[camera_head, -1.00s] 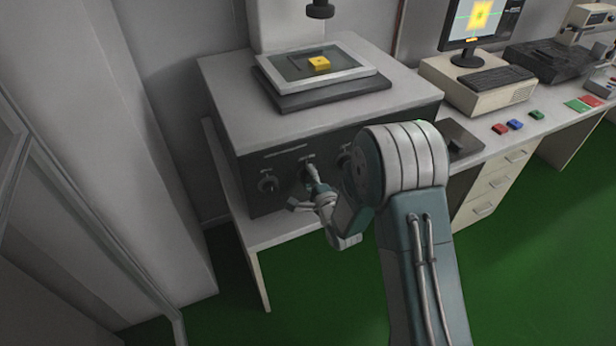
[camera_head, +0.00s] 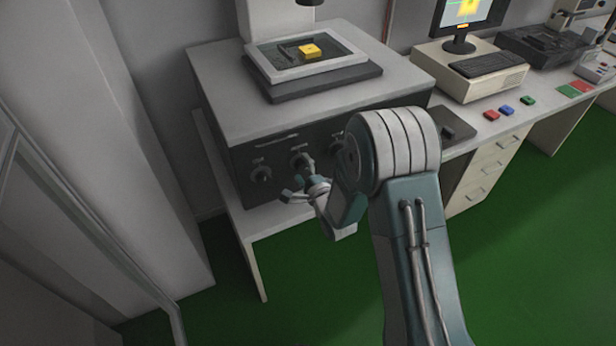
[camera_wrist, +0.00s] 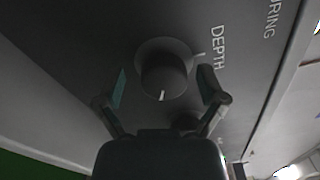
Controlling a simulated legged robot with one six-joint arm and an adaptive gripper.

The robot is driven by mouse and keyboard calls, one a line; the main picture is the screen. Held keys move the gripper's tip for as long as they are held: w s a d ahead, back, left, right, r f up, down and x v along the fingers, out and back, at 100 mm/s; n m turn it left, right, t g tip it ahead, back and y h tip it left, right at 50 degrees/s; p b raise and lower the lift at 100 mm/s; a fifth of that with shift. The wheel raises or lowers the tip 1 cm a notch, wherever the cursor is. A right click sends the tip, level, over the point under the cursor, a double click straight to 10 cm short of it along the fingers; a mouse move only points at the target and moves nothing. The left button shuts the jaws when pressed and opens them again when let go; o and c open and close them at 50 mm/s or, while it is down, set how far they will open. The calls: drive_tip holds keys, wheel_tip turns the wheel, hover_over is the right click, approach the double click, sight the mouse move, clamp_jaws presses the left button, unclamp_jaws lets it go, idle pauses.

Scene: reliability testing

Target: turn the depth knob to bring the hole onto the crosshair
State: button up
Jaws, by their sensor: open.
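The depth knob (camera_wrist: 165,78) is a dark round knob on the dark front panel, beside the printed word DEPTH in the wrist view. A white pointer mark shows on its face, and a short white line is on the panel by its rim. My gripper (camera_wrist: 163,84) is open, with one finger on each side of the knob; gaps show between fingers and knob. In the head view my gripper (camera_head: 300,181) is at the panel, near the middle knob (camera_head: 298,159). The monitor (camera_head: 467,14) shows a yellow square with crosshair lines, cut off at the top; the hole is too small to make out.
Another knob (camera_head: 261,174) is left of my gripper on the same panel. A yellow block (camera_head: 310,50) lies on the stage on top of the machine. Green floor is clear in front.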

drive_tip(key=v, duration=1.1)
drive_tip(key=shift+s, duration=0.25)
drive_tip(key=shift+w, duration=0.1)
idle(0.9)
drive_tip(key=s+d+r+n+g+h, duration=0.2)
drive_tip(key=d+r+n+g+h, duration=0.2)
drive_tip(key=d+r+n+h, duration=0.65)
drive_tip(key=s+d+r+n+g, duration=0.2)
drive_tip(key=s+r, duration=0.3)
drive_tip(key=s, duration=0.5)
drive_tip(key=s+d+r+n+g, duration=0.2)
drive_tip(key=s+d+r+g, duration=0.1)
drive_tip(key=s, duration=0.8)
wheel_tip(320, 180, up, 2)
drive_tip(key=shift+d+r+g+y, duration=0.1)
drive_tip(key=shift+d+g+y, duration=0.2)
drive_tip(key=shift+d+y, duration=0.25)
